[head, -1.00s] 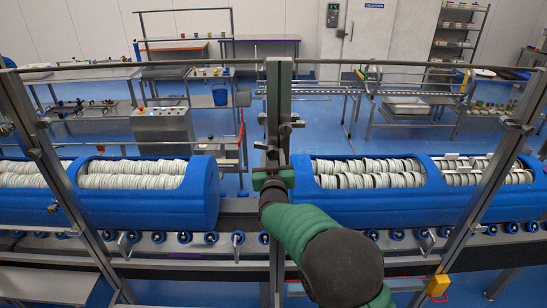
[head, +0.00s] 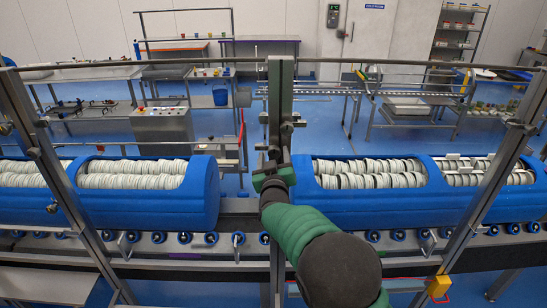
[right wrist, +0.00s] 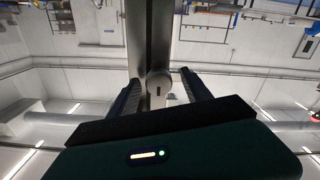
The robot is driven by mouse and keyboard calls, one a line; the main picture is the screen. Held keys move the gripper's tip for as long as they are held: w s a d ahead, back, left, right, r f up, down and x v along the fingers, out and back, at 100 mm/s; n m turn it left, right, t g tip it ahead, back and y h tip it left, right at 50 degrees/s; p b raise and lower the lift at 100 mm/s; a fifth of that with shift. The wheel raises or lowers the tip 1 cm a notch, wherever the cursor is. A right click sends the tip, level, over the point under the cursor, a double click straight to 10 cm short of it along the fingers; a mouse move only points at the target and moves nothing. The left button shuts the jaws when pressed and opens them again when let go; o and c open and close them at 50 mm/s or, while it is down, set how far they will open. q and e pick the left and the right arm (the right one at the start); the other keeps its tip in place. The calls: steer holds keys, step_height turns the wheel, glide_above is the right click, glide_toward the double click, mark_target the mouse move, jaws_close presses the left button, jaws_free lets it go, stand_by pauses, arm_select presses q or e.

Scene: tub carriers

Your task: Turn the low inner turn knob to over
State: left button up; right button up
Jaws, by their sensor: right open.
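A small round grey turn knob (right wrist: 158,84) with a dark slot in its face sits on the upright metal post (right wrist: 148,35) in the right wrist view. My right gripper (right wrist: 161,86) is open, with one finger on each side of the knob. Gaps show between the fingers and the knob, so it is not gripped. In the head view my right gripper (head: 271,165) is up against the post (head: 280,105), and the knob between its fingers cannot be made out. My left gripper is out of view.
Blue tubs filled with stacked pale discs, one on the left (head: 205,195) and one on the right (head: 400,205), lie on a roller conveyor. A horizontal rail (head: 400,62) and slanted metal posts frame the front. Blue floor and benches lie beyond.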

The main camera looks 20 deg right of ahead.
steer(key=b+v, duration=0.5)
steer(key=v, duration=1.1)
steer(key=shift+s+b, duration=0.35)
steer(key=shift+b, duration=0.05)
steer(key=shift+a, duration=0.15)
